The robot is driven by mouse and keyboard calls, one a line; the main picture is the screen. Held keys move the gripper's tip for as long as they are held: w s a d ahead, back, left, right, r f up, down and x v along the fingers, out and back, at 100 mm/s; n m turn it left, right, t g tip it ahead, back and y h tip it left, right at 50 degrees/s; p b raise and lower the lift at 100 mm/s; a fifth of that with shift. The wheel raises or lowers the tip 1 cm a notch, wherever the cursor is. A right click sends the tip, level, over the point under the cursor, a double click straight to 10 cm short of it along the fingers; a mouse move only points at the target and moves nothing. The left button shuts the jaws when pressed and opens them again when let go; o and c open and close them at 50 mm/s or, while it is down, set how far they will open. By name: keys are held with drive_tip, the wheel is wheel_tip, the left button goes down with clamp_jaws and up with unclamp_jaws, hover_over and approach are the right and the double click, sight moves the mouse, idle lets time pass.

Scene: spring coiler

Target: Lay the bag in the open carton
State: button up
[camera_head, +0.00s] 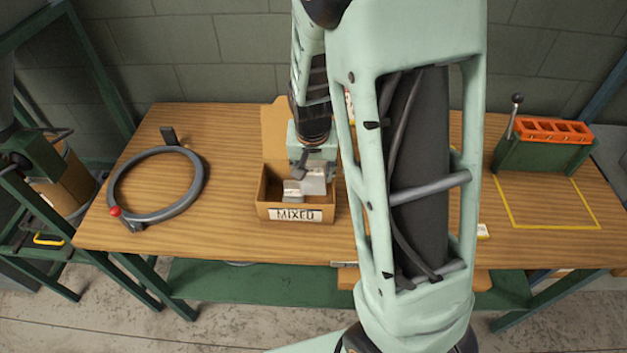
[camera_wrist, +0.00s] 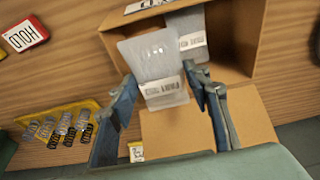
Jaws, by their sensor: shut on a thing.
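The open carton (camera_head: 267,212), labelled MIXED, stands on the bench, its rear flap raised. My gripper (camera_head: 312,165) is above it, pointing down. In the wrist view my gripper (camera_wrist: 160,80) is shut on a clear grey bag (camera_wrist: 150,55) with a white printed label; this bag also shows in the head view (camera_head: 315,181), over the carton's opening. A second labelled bag (camera_wrist: 190,42) lies inside the carton (camera_wrist: 238,30), beside and partly behind the held one. Whether the held bag touches it or the carton floor I cannot tell.
A grey hose ring (camera_head: 112,190) lies left on the bench. An orange-topped green rack (camera_head: 540,155) stands right, behind a bare yellow-taped square (camera_head: 550,212). The wrist view shows a red HOLD box (camera_wrist: 25,35) and several springs (camera_wrist: 62,125) on yellow. My arm hides the bench's middle.

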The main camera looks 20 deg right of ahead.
sight(314, 182)
drive_tip(key=shift+f+b, duration=0.7)
drive_tip(key=shift+f, duration=0.55)
drive_tip(key=shift+f+b, duration=0.55)
drive_tip(key=shift+f, duration=0.05)
drive_tip(key=o, duration=1)
drive_tip(key=shift+d, duration=0.1)
drive_tip(key=shift+r+p, duration=0.55)
drive_tip(key=p+v, duration=0.1)
drive_tip(key=v, duration=1.1)
drive_tip(key=shift+s+r, duration=0.1)
